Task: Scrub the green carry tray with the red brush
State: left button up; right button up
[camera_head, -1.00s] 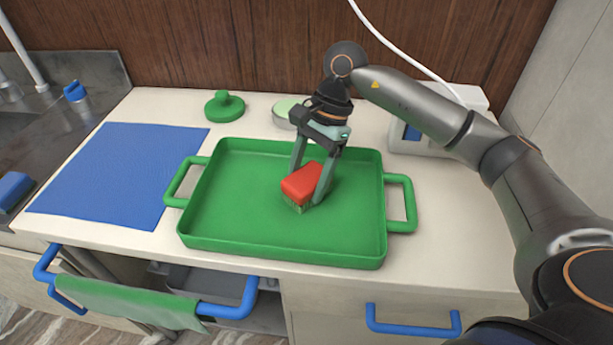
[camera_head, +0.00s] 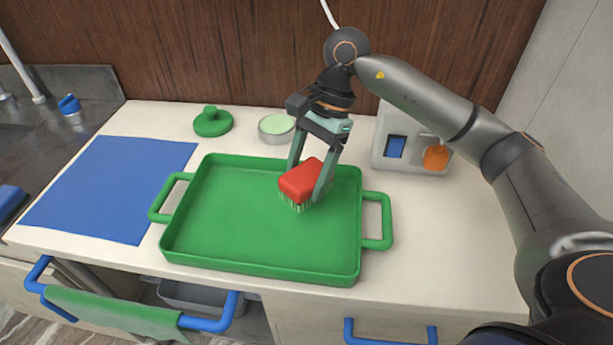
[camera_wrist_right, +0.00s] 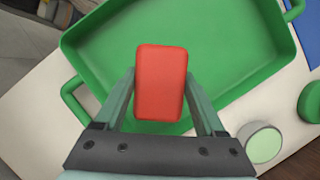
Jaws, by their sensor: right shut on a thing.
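The red brush (camera_head: 303,180), a red block with pale bristles underneath, is held between the fingers of my right gripper (camera_head: 312,172). It is over the right back part of the green carry tray (camera_head: 255,272), bristles down. I cannot tell whether the bristles touch the tray floor. The tray lies on the counter, with a loop handle on each side, and nothing else is in it. In the right wrist view the brush's red back (camera_wrist_right: 161,82) is between the fingers, with the tray (camera_wrist_right: 225,60) beneath. My left gripper is not in view.
A blue mat (camera_head: 110,188) lies left of the tray. Behind it are a green knobbed lid (camera_head: 212,122) and a round tin (camera_head: 276,128). A white device (camera_head: 400,160) stands at the back right. A green cloth (camera_head: 110,312) hangs on a blue rail in front.

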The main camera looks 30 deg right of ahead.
jog(key=shift+r+p, duration=0.35)
jog(key=shift+r, duration=0.75)
jog(key=shift+d, duration=0.15)
